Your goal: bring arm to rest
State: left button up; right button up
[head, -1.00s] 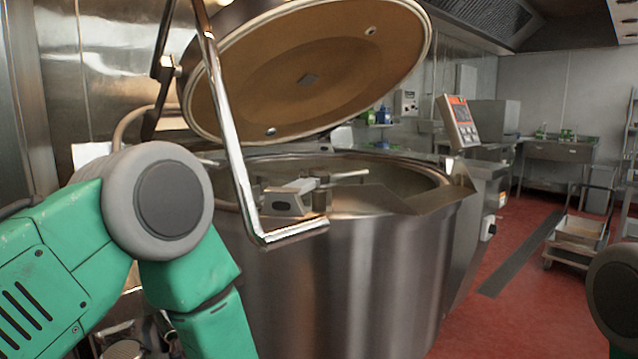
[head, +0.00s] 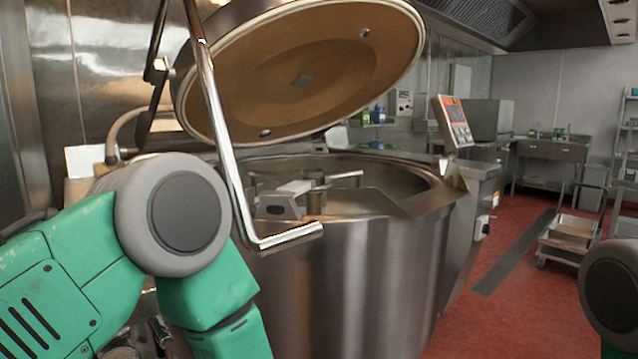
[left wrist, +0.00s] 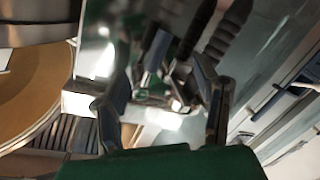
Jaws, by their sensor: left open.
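My left arm (head: 205,300), green with a grey round joint (head: 172,214), comes in from the left in the head view, in front of the kettle's left side. Its gripper is outside the head view. In the left wrist view my left gripper (left wrist: 163,112) is open, its two dark fingers apart. Blurred metal and dark parts show beyond the fingers; I cannot tell whether any lie between them. No held thing can be made out. Only a dark round part of my right arm (head: 612,290) shows at the right edge of the head view; my right gripper is out of view.
The steel mixing kettle (head: 345,285) stands ahead with its lid (head: 310,70) tilted open. The lid's bar handle (head: 222,130) hangs close to my left arm. A control panel (head: 453,121) is at its right. A trolley (head: 568,235) stands on open red floor (head: 480,325).

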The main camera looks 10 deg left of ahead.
pick_arm(q)
jog(key=s+a+f+m+h, duration=0.1)
jog(key=s+f+m+h, duration=0.2)
jog(key=f+m+h, duration=0.4)
jog(key=s+f+m+h, duration=0.25)
jog(key=f+m, duration=0.25)
jog(key=f, duration=0.3)
jog(key=s+f+m+g+h, duration=0.2)
jog(key=s+f+m+g, duration=0.1)
jog(key=s, duration=0.6)
jog(key=s+f+m+g+h, duration=0.2)
jog(key=s+f+m+g, duration=0.1)
jog(key=s, duration=0.7)
jog(key=shift+s+m+g, duration=0.3)
jog(key=shift+m+g, duration=0.4)
jog(key=shift+g, duration=0.4)
jog(key=shift+w+a+h, duration=0.1)
jog(key=shift+w+h, duration=0.05)
jog(key=shift+h, duration=0.1)
